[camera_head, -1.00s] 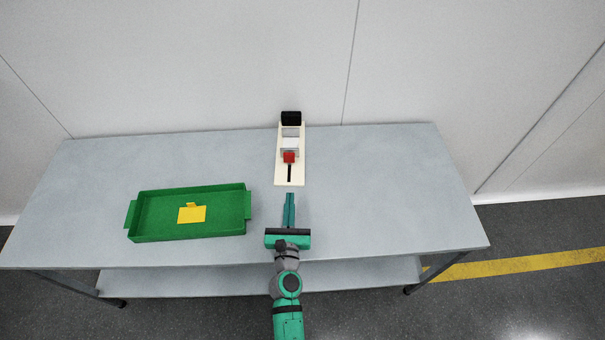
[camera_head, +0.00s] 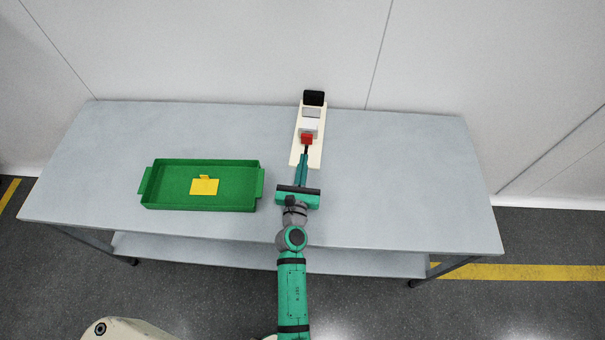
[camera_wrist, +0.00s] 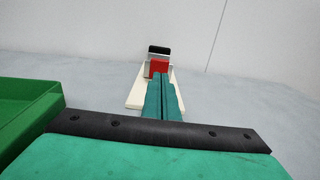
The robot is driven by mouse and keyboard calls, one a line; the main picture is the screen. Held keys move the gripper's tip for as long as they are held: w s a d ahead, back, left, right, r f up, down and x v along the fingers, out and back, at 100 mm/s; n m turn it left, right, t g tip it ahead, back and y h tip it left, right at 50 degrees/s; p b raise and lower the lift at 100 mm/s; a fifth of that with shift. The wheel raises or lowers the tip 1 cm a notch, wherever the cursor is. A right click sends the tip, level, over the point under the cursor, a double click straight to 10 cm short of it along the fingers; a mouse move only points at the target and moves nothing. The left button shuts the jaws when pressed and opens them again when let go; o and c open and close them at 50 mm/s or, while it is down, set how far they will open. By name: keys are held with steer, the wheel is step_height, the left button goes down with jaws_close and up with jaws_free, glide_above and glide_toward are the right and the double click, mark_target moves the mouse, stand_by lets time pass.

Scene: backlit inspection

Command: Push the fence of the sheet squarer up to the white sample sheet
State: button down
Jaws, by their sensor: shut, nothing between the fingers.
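The sheet squarer has a long cream base (camera_head: 317,151) with a black block (camera_head: 314,98) at its far end. A pale sheet (camera_head: 312,112), seemingly the sample sheet, lies just before the black block. The grey fence (camera_head: 309,129) with its red block (camera_head: 307,139) stands nearer to me, with a strip of base between fence and sheet. My gripper (camera_head: 304,155) is shut and empty, over the near end of the base, pointing at the red block. In the wrist view the fingertips (camera_wrist: 160,76) overlap the lower edge of the red block (camera_wrist: 159,66); contact cannot be told.
A green tray (camera_head: 152,190) holding a yellow piece (camera_head: 204,186) stands on the grey table (camera_head: 400,180) to the left. The table right of the squarer is clear. A wall rises close behind the squarer.

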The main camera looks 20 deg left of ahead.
mark_target(305, 139)
steer(key=x, duration=0.6)
steer(key=shift+w, duration=0.1)
steer(key=shift+a, duration=0.1)
steer(key=shift+w, duration=0.3)
steer(key=shift+a, duration=0.2)
steer(key=v, duration=1.4)
steer(key=shift+d, duration=0.35)
